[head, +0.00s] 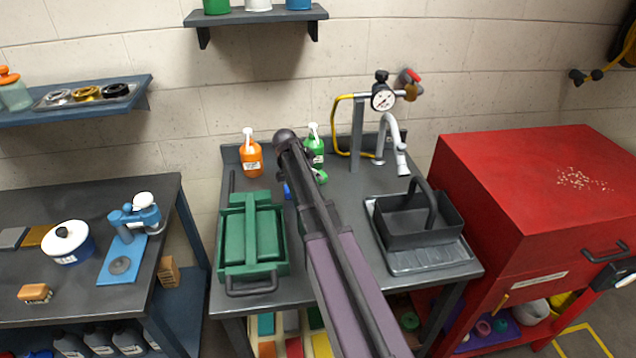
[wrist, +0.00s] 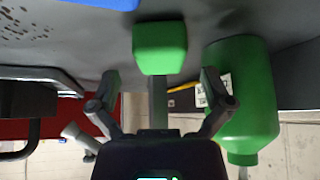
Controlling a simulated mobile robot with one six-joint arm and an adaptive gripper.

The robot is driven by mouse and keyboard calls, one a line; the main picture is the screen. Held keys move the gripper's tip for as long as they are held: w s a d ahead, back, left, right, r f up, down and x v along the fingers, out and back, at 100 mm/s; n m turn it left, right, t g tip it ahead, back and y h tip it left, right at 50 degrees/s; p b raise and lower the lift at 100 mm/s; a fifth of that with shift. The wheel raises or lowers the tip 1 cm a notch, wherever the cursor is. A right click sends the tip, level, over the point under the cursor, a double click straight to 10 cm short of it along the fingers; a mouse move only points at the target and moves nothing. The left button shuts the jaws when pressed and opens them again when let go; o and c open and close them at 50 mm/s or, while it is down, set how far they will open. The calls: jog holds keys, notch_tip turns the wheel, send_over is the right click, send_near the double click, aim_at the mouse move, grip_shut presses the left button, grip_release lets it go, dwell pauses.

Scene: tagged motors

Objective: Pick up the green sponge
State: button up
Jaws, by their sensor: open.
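The green sponge (wrist: 160,47) is a bright green block in the upper middle of the wrist view, on the grey worktop. My gripper (wrist: 160,80) is open, its two fingers spread to either side in the picture, with the sponge just beyond the fingertips and centred between them. Nothing is held. In the head view my arm hides most of the gripper, and only a small bit of green, likely the sponge (head: 321,184), shows beside it.
A green bottle (wrist: 240,95) stands close by the right finger; it is the green spray bottle (head: 315,148) in the head view. A blue item (wrist: 105,3) lies near the sponge. An orange bottle (head: 250,153), green toolbox (head: 252,235) and dark caddy (head: 420,225) share the bench.

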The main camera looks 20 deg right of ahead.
jog(key=shift+b+x, duration=0.7)
jog(key=shift+x, duration=0.5)
jog(key=c, duration=0.9)
jog(key=shift+c, duration=0.2)
jog(key=shift+r, duration=0.2)
notch_tip(320, 180, up, 3)
jog(key=p, duration=0.3)
jog(key=shift+f, duration=0.1)
jog(key=s+a, duration=0.2)
jog(key=s, duration=0.3)
jog(key=s+a+r+p, duration=0.1)
jog(key=s+a, duration=0.1)
jog(key=s, duration=0.3)
jog(key=s+a+p, duration=0.1)
jog(key=s+a, duration=0.1)
jog(key=s, duration=0.2)
jog(key=shift+s+r, duration=0.4)
